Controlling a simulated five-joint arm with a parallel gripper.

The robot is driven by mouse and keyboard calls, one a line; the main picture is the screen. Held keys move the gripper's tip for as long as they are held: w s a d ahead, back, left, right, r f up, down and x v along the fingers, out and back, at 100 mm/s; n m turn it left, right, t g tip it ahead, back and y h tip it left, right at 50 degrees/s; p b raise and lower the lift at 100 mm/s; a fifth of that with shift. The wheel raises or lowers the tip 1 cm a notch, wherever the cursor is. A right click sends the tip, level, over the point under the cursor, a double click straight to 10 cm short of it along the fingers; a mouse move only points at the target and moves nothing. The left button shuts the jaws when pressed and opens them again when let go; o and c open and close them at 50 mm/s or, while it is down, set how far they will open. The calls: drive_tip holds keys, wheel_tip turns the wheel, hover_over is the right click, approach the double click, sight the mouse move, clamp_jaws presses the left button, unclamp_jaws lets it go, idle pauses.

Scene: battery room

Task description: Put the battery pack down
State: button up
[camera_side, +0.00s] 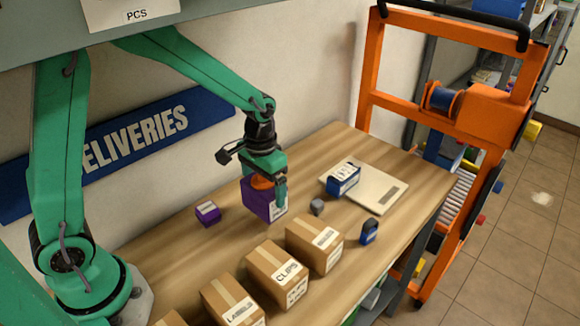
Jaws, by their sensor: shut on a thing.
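My gripper (268,185) points down over the middle of the table and is shut on a purple block with a white label, apparently the battery pack (257,200). An orange part shows between the fingers at the block's top; I cannot tell whether it belongs to the block. One green finger covers part of the block's right side. The block is upright. I cannot tell whether its underside touches the wooden table (330,150) or hangs just above it.
A smaller purple box (208,213) lies to the left. Several cardboard boxes (277,272) line the front edge. To the right are a small grey object (317,206), a blue item (369,231), and a blue box (343,180) on a pale flat plate (380,189). An orange cart (460,120) stands beyond.

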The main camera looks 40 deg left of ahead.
drive_tip(key=shift+f, duration=1.85)
drive_tip(key=shift+f, duration=0.1)
drive_tip(key=o, duration=1.3)
drive_tip(key=shift+f, duration=0.1)
wheel_tip(320, 180, up, 12)
drive_tip(key=shift+f, duration=0.15)
drive_tip(key=shift+r, duration=0.35)
